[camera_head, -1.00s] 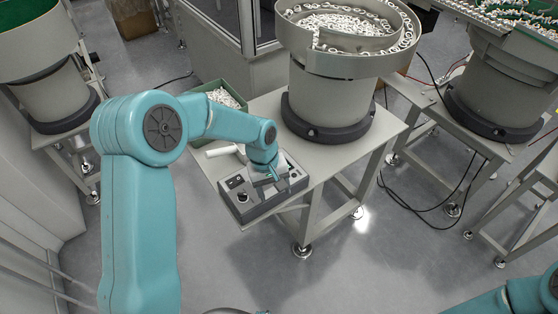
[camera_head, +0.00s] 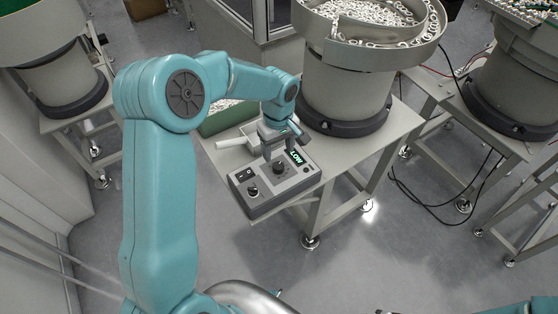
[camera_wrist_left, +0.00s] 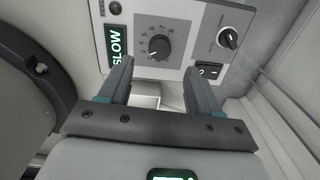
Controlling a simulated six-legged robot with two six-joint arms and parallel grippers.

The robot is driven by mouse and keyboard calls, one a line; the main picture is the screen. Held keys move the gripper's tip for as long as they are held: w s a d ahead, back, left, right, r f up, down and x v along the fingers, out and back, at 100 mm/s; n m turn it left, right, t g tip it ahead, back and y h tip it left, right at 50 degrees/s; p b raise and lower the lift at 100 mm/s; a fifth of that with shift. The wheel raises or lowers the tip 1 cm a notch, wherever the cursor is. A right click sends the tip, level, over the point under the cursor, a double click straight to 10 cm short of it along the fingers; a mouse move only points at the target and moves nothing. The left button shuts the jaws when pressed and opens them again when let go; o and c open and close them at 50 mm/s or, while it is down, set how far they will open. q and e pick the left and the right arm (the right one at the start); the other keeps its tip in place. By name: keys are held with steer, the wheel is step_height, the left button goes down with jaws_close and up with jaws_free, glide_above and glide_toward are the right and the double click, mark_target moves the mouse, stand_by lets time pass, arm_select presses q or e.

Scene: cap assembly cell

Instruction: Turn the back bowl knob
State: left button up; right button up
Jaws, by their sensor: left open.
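The grey control box (camera_head: 262,202) sits at the front corner of the table below the bowl feeder. Its numbered dial knob (camera_head: 279,168) is black and round; it also shows in the left wrist view (camera_wrist_left: 160,47), with its white pointer mark at the lower left. A lit display (camera_wrist_left: 117,45) beside it reads SLOW. My left gripper (camera_head: 280,152) is open, just behind the dial. In the wrist view its fingertips (camera_wrist_left: 157,68) lie on either side and short of the knob, not touching it. My right gripper is out of view.
A second black knob (camera_wrist_left: 228,38) and a rocker switch (camera_wrist_left: 207,71) sit on the same panel. The feeder bowl (camera_head: 345,95) stands close behind the box. A green bin of white parts (camera_head: 222,122) and a white cylinder (camera_head: 232,142) are behind it. Floor in front is clear.

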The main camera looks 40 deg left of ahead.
mark_target(279, 165)
arm_select(q)
step_height(279, 165, down, 6)
steer(key=shift+s, duration=0.1)
steer(key=shift+f, duration=0.4)
steer(key=c, duration=1)
